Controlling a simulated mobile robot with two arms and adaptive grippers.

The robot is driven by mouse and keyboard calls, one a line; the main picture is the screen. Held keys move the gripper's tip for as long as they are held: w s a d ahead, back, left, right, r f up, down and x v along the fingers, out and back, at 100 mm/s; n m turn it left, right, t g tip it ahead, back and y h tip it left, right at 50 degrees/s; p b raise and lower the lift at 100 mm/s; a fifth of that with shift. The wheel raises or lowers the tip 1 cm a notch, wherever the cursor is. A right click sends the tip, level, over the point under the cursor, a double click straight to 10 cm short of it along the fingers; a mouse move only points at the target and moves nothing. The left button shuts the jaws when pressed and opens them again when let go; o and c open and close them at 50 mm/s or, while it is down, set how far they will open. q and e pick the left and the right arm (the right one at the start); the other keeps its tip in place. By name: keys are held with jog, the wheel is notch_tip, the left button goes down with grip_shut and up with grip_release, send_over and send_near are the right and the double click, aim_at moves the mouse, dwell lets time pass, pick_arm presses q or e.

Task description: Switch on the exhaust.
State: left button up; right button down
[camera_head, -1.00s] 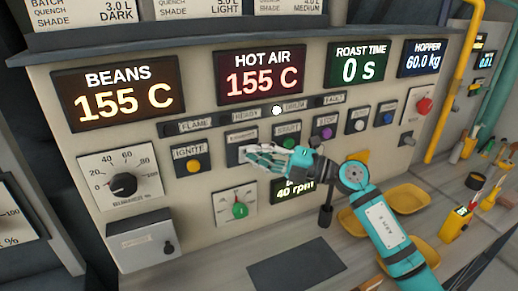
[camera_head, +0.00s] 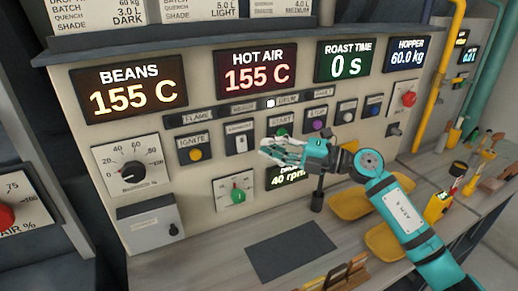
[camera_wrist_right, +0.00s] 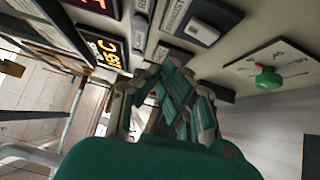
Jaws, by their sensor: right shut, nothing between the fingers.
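The exhaust switch (camera_head: 240,143) is a small pale rocker under a label, between the yellow ignite button and the green start button. In the right wrist view the switch (camera_wrist_right: 201,31) shows in a grey housing beside its label "EXHAUST". I cannot tell its on or off position. My right gripper (camera_head: 268,149) is shut and empty, in front of the panel just right of and below the switch. In the wrist view its fingers (camera_wrist_right: 168,72) point toward the panel, apart from the switch. My left gripper is not in view.
A green knob (camera_head: 238,196) is below the switch, and the ignite button (camera_head: 195,155) is to its left. A white lamp (camera_head: 270,103) glows above. Yellow trays (camera_head: 350,207) and a dark mat (camera_head: 290,252) lie on the counter.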

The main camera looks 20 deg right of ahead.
pick_arm(q)
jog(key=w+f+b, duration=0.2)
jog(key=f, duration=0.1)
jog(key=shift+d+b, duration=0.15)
jog(key=shift+b, duration=0.15)
pick_arm(e)
jog(key=w+v, duration=0.1)
jog(key=v, duration=0.5)
jog(key=shift+s+d, duration=0.15)
jog(key=shift+d, duration=0.55)
jog(key=shift+r, duration=0.15)
